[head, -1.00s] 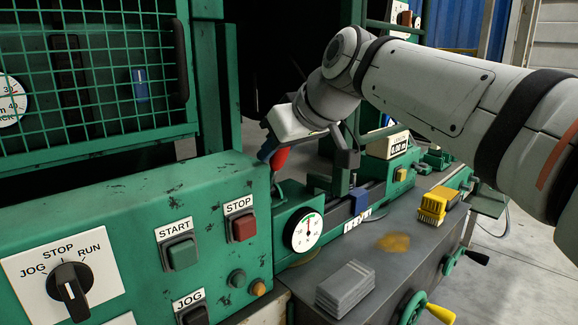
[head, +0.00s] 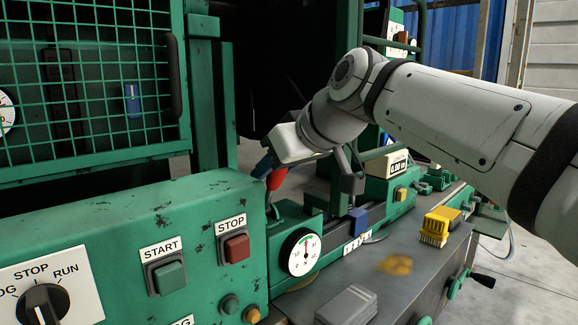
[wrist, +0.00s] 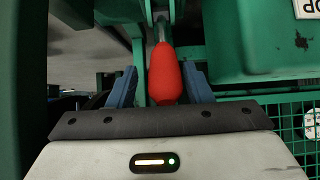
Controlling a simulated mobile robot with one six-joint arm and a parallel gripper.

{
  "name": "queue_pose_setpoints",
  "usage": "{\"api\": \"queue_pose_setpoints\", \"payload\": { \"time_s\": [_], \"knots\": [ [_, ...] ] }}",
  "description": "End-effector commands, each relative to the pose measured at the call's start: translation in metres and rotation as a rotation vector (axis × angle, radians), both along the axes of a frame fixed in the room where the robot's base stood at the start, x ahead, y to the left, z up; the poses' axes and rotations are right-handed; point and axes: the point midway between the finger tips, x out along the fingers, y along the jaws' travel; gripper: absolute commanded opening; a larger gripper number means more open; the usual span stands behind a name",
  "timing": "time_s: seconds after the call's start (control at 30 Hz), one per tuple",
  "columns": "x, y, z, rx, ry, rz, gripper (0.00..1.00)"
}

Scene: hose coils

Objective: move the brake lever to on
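The brake lever's red knob (head: 276,179) stands on a metal rod behind the green control panel, by the machine's green column. It also shows large in the middle of the wrist view (wrist: 165,74), with the grey rod beyond it. My gripper (wrist: 160,80) has its two blue fingers spread, one on each side of the knob. A gap shows between the left finger and the knob; the right finger is very close, and I cannot tell if it touches. In the head view my gripper (head: 266,168) reaches the knob from above. The lever's on and off marks are not visible.
The green panel (head: 110,235) with START, STOP and selector controls is at front left. A mesh guard (head: 80,90) stands above it. A round gauge (head: 300,252), a blue block (head: 357,221) and a yellow brush (head: 437,226) are on the right.

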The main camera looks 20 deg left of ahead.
Motion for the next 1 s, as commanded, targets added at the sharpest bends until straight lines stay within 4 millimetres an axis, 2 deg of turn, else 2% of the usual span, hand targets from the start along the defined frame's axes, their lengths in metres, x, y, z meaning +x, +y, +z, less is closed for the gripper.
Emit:
{"api": "queue_pose_setpoints", "payload": {
  "time_s": [0.3, 0.7, 1.0],
  "knots": [
    [-0.002, -0.002, 0.002, 0.0, 0.002, 0.002, 0.48],
    [-0.018, -0.046, 0.041, 0.001, 0.0, 0.001, 0.48],
    [-0.023, -0.055, 0.049, -0.001, 0.002, 0.003, 0.48]
  ]
}}
